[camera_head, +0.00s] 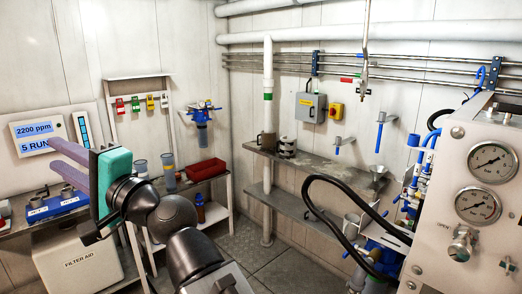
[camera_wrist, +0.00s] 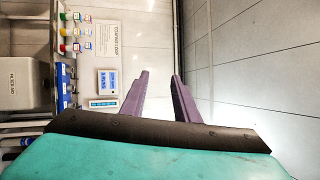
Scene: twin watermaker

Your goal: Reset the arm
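My gripper (camera_head: 68,162) is at the left of the head view, with two purple fingers and a teal body. The fingers point left, in front of the wall panel with the display. In the wrist view my gripper (camera_wrist: 160,92) shows its two purple fingers apart, with a clear gap and nothing between them. My dark arm reaches up from the bottom of the head view and is bent at the elbow. The gripper is raised above the left bench.
A red bin (camera_head: 206,169) and blue-topped filter (camera_head: 201,113) are right of my arm. A white FILTER AID box (camera_head: 78,262) is below. A gauge panel (camera_head: 470,200) and black hose (camera_head: 335,183) occupy the right. The middle floor (camera_head: 262,255) is clear.

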